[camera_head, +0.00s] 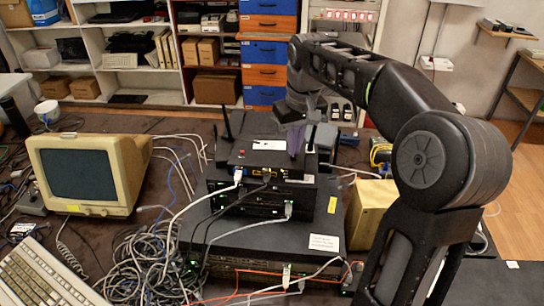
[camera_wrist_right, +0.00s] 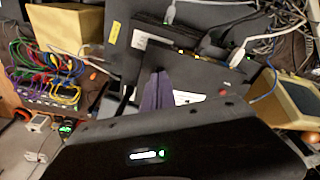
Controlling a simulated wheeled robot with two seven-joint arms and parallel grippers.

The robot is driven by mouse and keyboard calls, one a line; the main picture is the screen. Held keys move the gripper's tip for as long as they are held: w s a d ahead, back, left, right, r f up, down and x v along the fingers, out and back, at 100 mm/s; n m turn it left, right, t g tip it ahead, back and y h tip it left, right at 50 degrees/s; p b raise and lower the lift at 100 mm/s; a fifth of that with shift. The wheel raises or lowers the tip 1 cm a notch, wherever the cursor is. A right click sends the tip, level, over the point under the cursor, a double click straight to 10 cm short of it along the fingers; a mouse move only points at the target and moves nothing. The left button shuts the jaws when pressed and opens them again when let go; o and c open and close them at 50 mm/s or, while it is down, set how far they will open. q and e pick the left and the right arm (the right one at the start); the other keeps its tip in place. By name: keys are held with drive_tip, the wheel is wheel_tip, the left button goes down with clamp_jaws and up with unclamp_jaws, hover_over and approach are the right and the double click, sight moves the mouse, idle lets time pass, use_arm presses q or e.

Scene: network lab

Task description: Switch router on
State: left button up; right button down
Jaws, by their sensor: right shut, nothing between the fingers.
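The router (camera_head: 246,158) is a flat black box with upright antennas on top of a stack of network gear. A small red spot (camera_head: 236,152) shows on its left side and a white label on its top. In the right wrist view the router (camera_wrist_right: 205,77) lies just beyond my fingers, with the red spot (camera_wrist_right: 222,92) to their right. My right gripper (camera_head: 296,142) has purple fingers, closed together and empty, over the router's right part. The fingers show in the wrist view (camera_wrist_right: 156,90). I cannot tell whether they touch the router. My left gripper is out of view.
Black network boxes (camera_head: 280,240) lie under the router with cables plugged in front. A beige monitor (camera_head: 85,170) and keyboard (camera_head: 42,275) stand left amid tangled cables. A beige box (camera_head: 368,211) stands right of the stack. Shelves and drawers line the back.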

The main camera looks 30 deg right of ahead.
wheel_tip(320, 180, up, 2)
drive_tip(key=shift+r+p, duration=0.1)
drive_tip(key=shift+p, duration=0.55)
drive_tip(key=shift+r+p, duration=0.3)
drive_tip(key=shift+r, duration=1.65)
